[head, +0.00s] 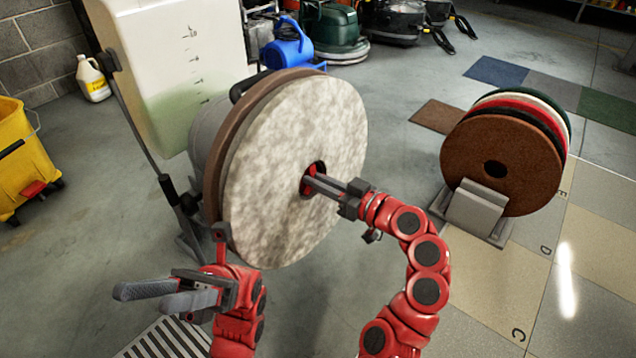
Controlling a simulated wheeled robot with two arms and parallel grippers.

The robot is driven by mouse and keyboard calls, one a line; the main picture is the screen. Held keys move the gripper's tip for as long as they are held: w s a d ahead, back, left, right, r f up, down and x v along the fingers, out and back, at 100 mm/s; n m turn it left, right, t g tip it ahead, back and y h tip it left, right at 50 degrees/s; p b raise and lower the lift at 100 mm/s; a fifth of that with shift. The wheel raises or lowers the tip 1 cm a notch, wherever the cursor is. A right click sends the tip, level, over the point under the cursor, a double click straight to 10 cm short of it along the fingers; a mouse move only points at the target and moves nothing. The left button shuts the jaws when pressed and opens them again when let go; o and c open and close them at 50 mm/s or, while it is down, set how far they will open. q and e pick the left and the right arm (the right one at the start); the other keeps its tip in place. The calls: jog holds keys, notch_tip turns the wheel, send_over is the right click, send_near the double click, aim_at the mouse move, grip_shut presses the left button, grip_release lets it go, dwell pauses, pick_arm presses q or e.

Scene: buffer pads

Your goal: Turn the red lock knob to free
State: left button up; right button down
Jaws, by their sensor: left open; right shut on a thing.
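The red lock knob (307,190) sits in the centre hole of a round mottled white pad (290,150) on the tilted machine. Only a little red shows around the fingers, so its turn position cannot be told. My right gripper (313,181) reaches in from the right and is shut on the knob. My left gripper (142,298) is open and empty at the lower left, below and left of the pad, apart from the knob.
A rack of coloured pads (490,165) stands on the right. A yellow bucket (22,160) and a white jug (93,80) are at the left. The machine's pale tank (175,70) rises behind the pad. A floor grate (165,340) lies at the bottom.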

pick_arm(q)
jog(key=s+a+f+m+t+y+b, duration=0.1)
jog(key=s+a+m+t+y+b, duration=0.2)
jog(key=s+a+m+t+y, duration=0.3)
jog(key=s+a+t+y, duration=0.1)
jog(key=s+a+t, duration=0.2)
jog(key=t, duration=0.3)
jog(key=shift+s+a+f+m+t, duration=0.15)
jog(key=shift+s+m+t, duration=0.25)
jog(key=shift+s, duration=0.5)
pick_arm(e)
jog(key=shift+n, duration=0.9)
jog(key=c, duration=1)
grip_release()
jog(key=shift+o, duration=0.2)
pick_arm(q)
jog(key=shift+f, duration=0.2)
pick_arm(e)
jog(key=v, duration=0.9)
